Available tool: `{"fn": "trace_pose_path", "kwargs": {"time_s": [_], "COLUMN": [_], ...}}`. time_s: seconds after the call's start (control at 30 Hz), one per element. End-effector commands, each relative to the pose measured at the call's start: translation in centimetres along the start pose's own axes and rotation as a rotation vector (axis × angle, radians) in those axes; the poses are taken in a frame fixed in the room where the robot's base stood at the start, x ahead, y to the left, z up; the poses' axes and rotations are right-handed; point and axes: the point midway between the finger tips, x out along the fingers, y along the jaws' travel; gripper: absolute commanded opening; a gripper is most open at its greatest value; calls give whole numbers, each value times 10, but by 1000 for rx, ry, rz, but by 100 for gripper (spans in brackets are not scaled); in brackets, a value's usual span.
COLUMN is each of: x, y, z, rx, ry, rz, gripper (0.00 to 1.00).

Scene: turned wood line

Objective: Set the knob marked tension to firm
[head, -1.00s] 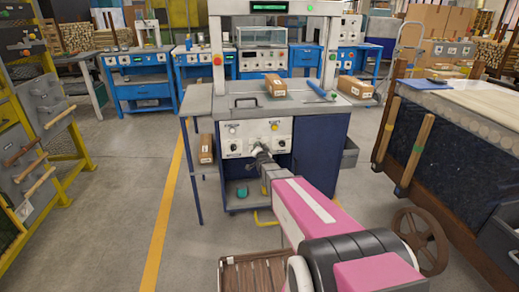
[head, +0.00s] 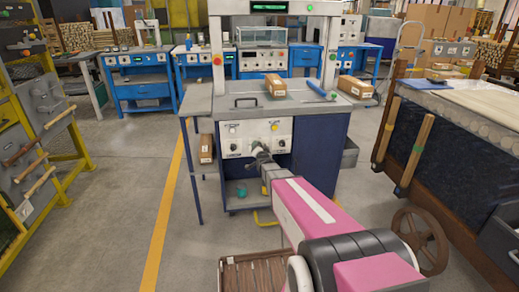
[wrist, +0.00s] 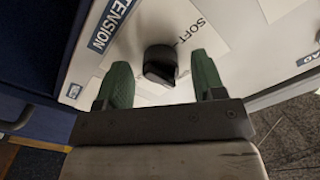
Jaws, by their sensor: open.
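The tension knob (wrist: 160,66) is a small black knob on a pale control panel (wrist: 235,65). The word TENSION is on a blue-edged label beside it in the wrist view, and SOFT is printed on the plate near it; I see no word firm, and the knob's exact setting is unclear. My gripper (wrist: 162,82) is open, its two green fingers on either side of the knob with gaps showing. In the head view my gripper (head: 257,149) is at the front panel of the blue bench (head: 318,150) and hides the knob.
Other dark knobs (head: 235,147) and a yellow button (head: 275,127) are on the same panel. Cartons (head: 275,84) and a blue-handled tool (head: 318,89) lie on the bench top. A dark-sided table (head: 455,150) stands to the right.

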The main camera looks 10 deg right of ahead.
Motion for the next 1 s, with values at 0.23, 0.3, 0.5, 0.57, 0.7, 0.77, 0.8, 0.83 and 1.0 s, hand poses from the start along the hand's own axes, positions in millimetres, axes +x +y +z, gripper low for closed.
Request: {"fn": "trace_pose_path", "kwargs": {"time_s": [0.23, 0.3, 0.5, 0.57, 0.7, 0.77, 0.8, 0.83, 1.0], "x": [-23, -34, -73, -84, -102, -106, -108, -108, -108], "y": [-1, -1, -1, -1, 0, 0, 0, 0, 0], "z": [-1, -1, -1, -1, -1, 0, 0, 0, 0], "rx": [0, 0, 0, 0, 0, 0, 0, 0, 0], "ry": [-1, 0, -1, -1, 0, 0, 0, 0, 0], "rz": [0, 0, 1, 1, 0, 0, 0, 0, 0], "gripper": [63, 63, 63, 63, 63, 63, 63, 63, 63]}}
